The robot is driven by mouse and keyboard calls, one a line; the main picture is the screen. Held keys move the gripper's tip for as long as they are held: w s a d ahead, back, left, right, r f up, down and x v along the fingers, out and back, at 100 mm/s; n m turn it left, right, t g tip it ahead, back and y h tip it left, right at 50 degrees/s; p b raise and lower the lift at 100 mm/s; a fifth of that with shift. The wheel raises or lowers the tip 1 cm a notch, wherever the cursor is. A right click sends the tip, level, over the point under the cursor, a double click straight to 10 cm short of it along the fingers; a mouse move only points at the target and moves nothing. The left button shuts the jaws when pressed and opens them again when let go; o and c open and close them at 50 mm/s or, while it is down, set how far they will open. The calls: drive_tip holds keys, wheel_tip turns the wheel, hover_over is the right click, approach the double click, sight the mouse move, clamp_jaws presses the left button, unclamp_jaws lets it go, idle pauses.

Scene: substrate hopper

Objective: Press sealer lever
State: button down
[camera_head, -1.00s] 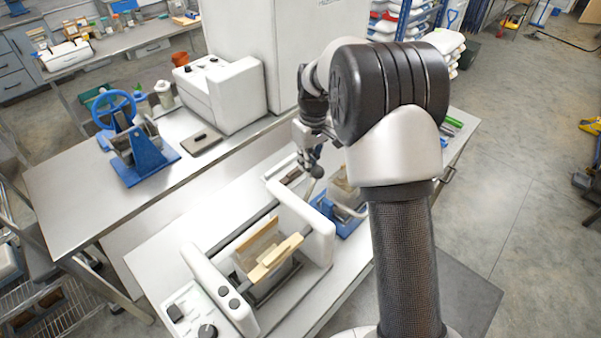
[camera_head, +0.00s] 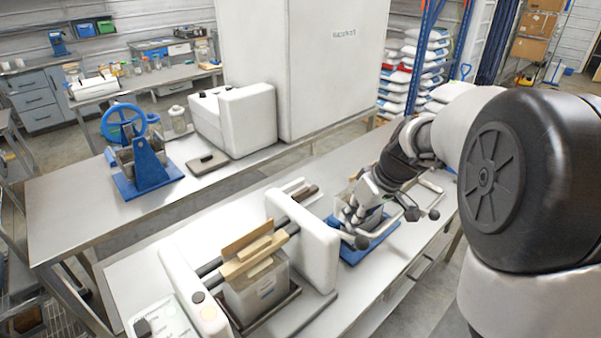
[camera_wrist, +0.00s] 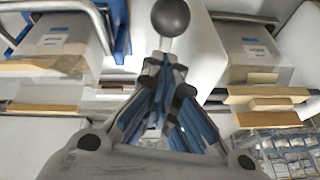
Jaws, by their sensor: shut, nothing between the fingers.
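The sealer is the white two-post machine, its right post (camera_head: 305,245) standing beside a bag (camera_head: 258,292) held under wooden bars (camera_head: 250,250). A lever with a dark ball knob (camera_head: 361,242) shows just right of that post. In the wrist view the ball (camera_wrist: 171,17) sits on a short pale rod, just beyond my fingertips. My gripper (camera_head: 350,215) is above and close to the knob. In the wrist view my gripper (camera_wrist: 165,62) has its fingers drawn together, empty, pointing at the rod. I cannot tell whether they touch it.
A blue-based device (camera_head: 372,243) with a bent metal handle stands close right of the sealer, partly behind my gripper. A button panel (camera_head: 160,320) is at the sealer's left. A blue wheel device (camera_head: 145,170) and white machine (camera_head: 235,120) stand on the bench behind.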

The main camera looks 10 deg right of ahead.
drive_tip(key=shift+s+d+f+b, duration=0.15)
drive_tip(key=shift+s+f+b, duration=0.3)
drive_tip(key=shift+f, duration=0.25)
drive_tip(key=shift+s+d+f+b, duration=0.15)
drive_tip(key=shift+s+f+b, duration=0.25)
drive_tip(key=shift+f, duration=0.25)
drive_tip(key=d+p+v, duration=0.1)
drive_tip(key=p+v, duration=0.3)
drive_tip(key=v, duration=0.8)
drive_tip(key=shift+s+d+f+p, duration=0.3)
drive_tip(key=shift+s+d+p, duration=0.05)
drive_tip(key=shift+p, duration=0.05)
drive_tip(key=shift+a, duration=0.1)
